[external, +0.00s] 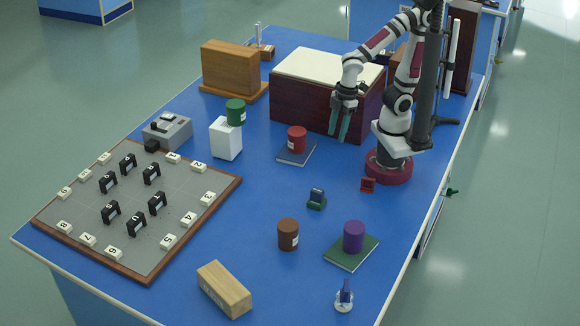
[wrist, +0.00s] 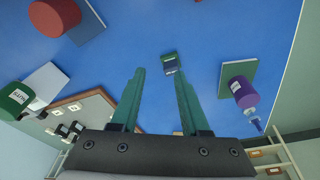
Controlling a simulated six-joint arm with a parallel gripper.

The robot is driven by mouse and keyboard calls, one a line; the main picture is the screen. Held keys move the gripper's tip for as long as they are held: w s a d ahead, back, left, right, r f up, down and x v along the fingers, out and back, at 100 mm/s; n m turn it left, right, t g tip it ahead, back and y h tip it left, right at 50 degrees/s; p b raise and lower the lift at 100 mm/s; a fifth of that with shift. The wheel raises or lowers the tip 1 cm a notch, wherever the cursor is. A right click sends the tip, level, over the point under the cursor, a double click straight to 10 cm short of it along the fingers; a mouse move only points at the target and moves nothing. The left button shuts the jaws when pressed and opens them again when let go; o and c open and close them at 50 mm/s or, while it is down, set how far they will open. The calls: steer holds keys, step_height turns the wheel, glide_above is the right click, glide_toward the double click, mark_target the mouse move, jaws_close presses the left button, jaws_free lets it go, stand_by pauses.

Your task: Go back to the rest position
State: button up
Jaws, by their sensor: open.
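My gripper (external: 343,122) hangs above the blue bench, in front of the dark red box with the cream top (external: 310,95). Its two green fingers are apart with nothing between them, as the wrist view (wrist: 160,98) also shows. In the wrist view a small dark green holder (wrist: 169,63) lies beyond the fingertips, on the bench. The same holder stands in front of my base in the external view (external: 317,199).
A red cylinder (external: 297,139) stands on a dark book (external: 296,153) near my gripper. A purple cylinder (external: 353,236) stands on a green book (external: 345,258). A brown cylinder (external: 288,234) and numbered board (external: 150,240) are nearby.

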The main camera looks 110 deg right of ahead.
steer(key=s+r+m+g+y, duration=0.1)
steer(key=s+m+g, duration=0.1)
steer(key=s+m, duration=0.7)
steer(key=shift+a+r, duration=0.3)
steer(key=shift+a, duration=0.05)
